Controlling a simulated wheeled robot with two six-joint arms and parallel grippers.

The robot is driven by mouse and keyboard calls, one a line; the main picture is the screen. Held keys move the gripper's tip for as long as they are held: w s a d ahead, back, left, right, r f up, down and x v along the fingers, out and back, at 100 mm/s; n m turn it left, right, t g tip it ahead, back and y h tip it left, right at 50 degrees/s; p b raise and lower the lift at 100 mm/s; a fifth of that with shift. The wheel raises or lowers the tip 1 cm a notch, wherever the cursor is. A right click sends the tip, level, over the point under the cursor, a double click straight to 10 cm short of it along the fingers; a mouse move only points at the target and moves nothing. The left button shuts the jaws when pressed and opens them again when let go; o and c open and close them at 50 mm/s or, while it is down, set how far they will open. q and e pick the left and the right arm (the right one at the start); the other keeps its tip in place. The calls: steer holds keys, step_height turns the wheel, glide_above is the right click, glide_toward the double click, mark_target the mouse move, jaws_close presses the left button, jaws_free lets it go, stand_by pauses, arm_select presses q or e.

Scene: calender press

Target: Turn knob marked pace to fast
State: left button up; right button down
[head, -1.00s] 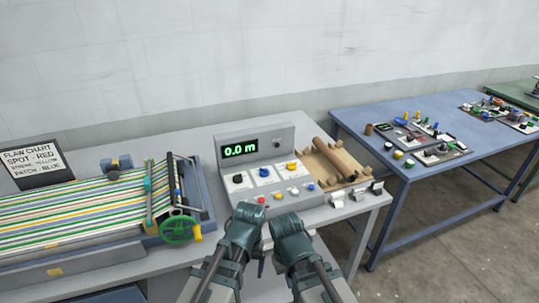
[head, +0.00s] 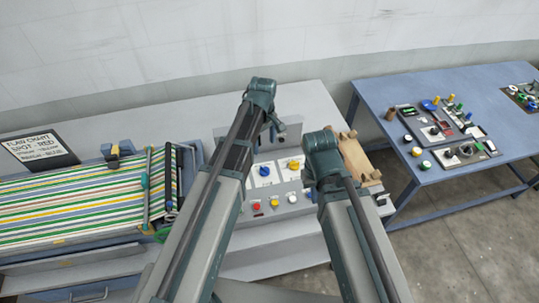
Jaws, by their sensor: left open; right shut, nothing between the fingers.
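The grey control console (head: 309,203) stands on the table in the middle of the head view. A blue knob (head: 264,170) and a yellow knob (head: 294,165) show on white plates on its sloping face. Their markings are too small to read, so I cannot tell which knob is pace. The black knob and green display are hidden behind my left arm. My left gripper (head: 280,126) is open, over the upper part of the console. My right gripper (head: 314,190) is shut and empty, at the console's right side; its fingertips are mostly hidden.
A striped roller bed (head: 75,205) lies left. A wooden rack (head: 358,160) stands right of the console. A blue table (head: 480,108) with small panels stands farther right.

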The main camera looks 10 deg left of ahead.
mark_target(265, 168)
arm_select(q)
steer(key=shift+s+f, duration=0.1)
steer(key=shift+s, duration=0.15)
arm_select(e)
steer(key=shift+s+f, duration=0.1)
steer(key=shift+s, duration=0.1)
arm_select(q)
step_height(265, 168, down, 14)
steer(key=b, duration=1.4)
arm_select(e)
step_height(265, 168, down, 14)
steer(key=shift+r, duration=0.15)
arm_select(q)
steer(key=shift+r, duration=0.2)
arm_select(e)
steer(key=shift+r, duration=0.1)
arm_select(q)
jaws_close()
